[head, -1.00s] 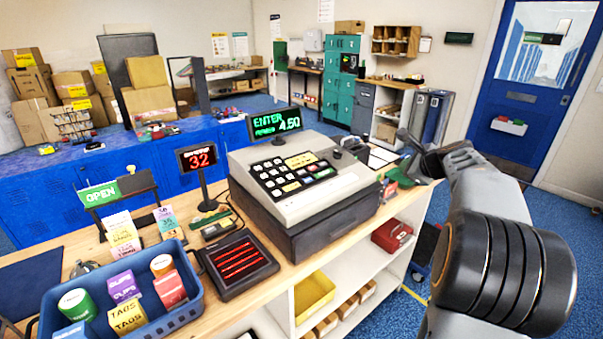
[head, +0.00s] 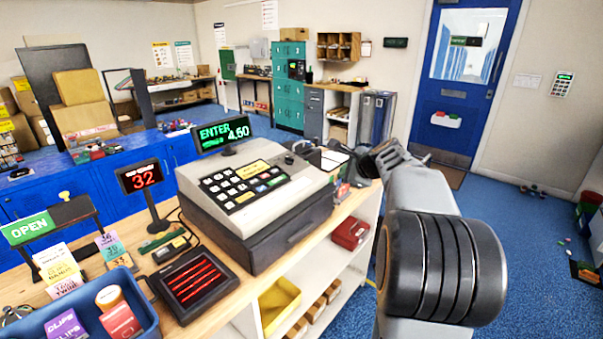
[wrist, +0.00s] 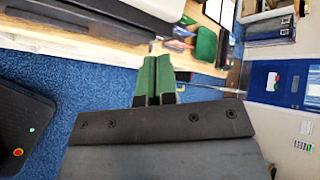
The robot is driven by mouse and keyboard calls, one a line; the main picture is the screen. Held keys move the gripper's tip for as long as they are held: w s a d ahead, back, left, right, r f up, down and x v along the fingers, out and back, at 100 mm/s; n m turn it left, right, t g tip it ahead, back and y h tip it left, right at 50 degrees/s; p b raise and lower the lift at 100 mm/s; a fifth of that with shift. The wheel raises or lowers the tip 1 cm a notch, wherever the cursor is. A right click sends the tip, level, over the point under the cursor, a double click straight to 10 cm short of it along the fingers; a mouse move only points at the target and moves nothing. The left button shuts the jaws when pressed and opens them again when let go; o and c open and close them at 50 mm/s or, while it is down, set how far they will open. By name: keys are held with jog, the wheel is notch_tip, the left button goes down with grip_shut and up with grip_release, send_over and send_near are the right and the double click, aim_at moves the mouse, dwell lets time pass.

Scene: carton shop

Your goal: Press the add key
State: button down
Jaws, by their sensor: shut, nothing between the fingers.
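The cash register (head: 290,205) stands on the wooden counter, with a keypad (head: 240,185) of mostly white keys plus some yellow, red, blue and green ones. The key labels are too small to read, so I cannot tell which is the add key. Its green-lit display (head: 222,133) reads "ENTER" and 4.50. My gripper (wrist: 155,62) shows in the wrist view with its two green fingers together and empty. It is in front of the counter edge, apart from the keypad, which is not recognisable in the wrist view. In the head view my arm reaches in right of the register.
A red number display (head: 141,176) showing 32 and a dark tray with red bars (head: 197,281) stand left of the register. A blue basket (head: 140,290) holds small boxes. A red box (head: 350,232) sits on the shelf below.

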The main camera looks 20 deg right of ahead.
jog(key=s+a+f+n+g+y, duration=0.1)
jog(key=s+a+f+n+g, duration=0.1)
jog(key=s+a+n, duration=0.5)
jog(key=s+a+f+n+g, duration=0.25)
jog(key=a+n, duration=0.25)
jog(key=a, duration=0.5)
jog(key=s+a+f+n+g+h, duration=0.1)
jog(key=s+a+f+n, duration=0.2)
jog(key=s+n, duration=0.3)
jog(key=s+a+f+n+g+h, duration=0.1)
jog(key=s+a+f+n, duration=0.2)
jog(key=s+f+n, duration=0.2)
jog(key=s+n, duration=0.1)
jog(key=s, duration=0.2)
jog(key=shift+s+g, duration=0.15)
jog(key=shift+g, duration=0.2)
